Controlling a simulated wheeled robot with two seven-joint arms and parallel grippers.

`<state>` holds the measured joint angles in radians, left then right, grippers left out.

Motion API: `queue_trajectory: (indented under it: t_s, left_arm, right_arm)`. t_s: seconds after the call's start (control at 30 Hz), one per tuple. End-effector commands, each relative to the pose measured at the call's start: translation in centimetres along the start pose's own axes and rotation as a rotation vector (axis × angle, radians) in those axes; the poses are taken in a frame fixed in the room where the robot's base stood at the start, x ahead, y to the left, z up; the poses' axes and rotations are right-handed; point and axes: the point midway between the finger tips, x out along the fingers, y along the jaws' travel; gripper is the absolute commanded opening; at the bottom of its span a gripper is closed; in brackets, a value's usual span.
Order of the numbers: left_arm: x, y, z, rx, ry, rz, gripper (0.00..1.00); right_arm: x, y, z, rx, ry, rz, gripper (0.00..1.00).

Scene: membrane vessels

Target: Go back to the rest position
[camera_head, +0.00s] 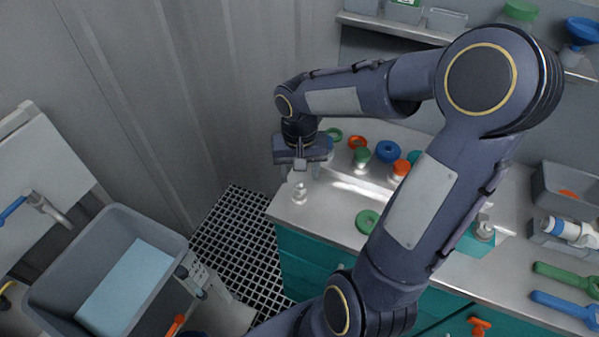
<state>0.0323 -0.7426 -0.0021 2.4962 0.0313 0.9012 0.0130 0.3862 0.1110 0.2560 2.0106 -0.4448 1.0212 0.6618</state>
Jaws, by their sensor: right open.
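My right gripper (300,170) hangs over the left end of the steel worktop (328,213), fingers pointing down, apart and empty. A small pale metal fitting (299,194) stands on the worktop just below it; I cannot tell whether the fingers are around it or above it. My right arm crosses the middle of the view, raised and bent, and hides part of the worktop. My left gripper is not in view.
Green, orange and blue rings and caps, such as a blue ring (388,151), stand behind the gripper. A green ring (367,221) lies nearer. Green (565,277) and blue (562,304) wrenches lie right.

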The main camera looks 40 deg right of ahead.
Motion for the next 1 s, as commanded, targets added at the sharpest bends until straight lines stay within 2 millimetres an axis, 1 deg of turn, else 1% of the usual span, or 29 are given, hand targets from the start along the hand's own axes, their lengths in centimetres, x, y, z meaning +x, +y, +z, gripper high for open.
queue_trajectory:
  t_s: [0.03,0.33,0.47,0.57,0.7,0.8,0.9,1.0]
  left_arm:
    - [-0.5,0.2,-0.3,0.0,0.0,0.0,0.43]
    - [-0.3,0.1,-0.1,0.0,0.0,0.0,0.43]
    - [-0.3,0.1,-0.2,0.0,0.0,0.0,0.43]
    - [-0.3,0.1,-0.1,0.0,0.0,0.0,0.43]
    - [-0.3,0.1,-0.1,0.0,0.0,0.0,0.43]
    - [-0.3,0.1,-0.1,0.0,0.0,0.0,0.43]
    - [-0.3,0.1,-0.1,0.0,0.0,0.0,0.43]
    - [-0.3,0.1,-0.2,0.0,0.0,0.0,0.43]
  right_arm:
    - [-0.7,0.0,0.0,0.0,0.0,0.0,0.52]
    - [-0.6,0.0,0.1,-0.002,0.001,-0.002,0.52]
    - [-1.6,0.0,1.2,-0.029,0.023,-0.024,0.52]
    - [-3.3,0.0,3.3,-0.078,0.064,-0.073,0.52]
    - [-5.5,-0.2,7.4,-0.175,0.145,-0.182,0.52]
    - [-6.4,-0.4,10.2,-0.244,0.206,-0.272,0.52]
    - [-6.9,-0.8,12.6,-0.307,0.264,-0.357,0.52]
    - [-7.1,-1.1,14.3,-0.354,0.31,-0.424,0.52]
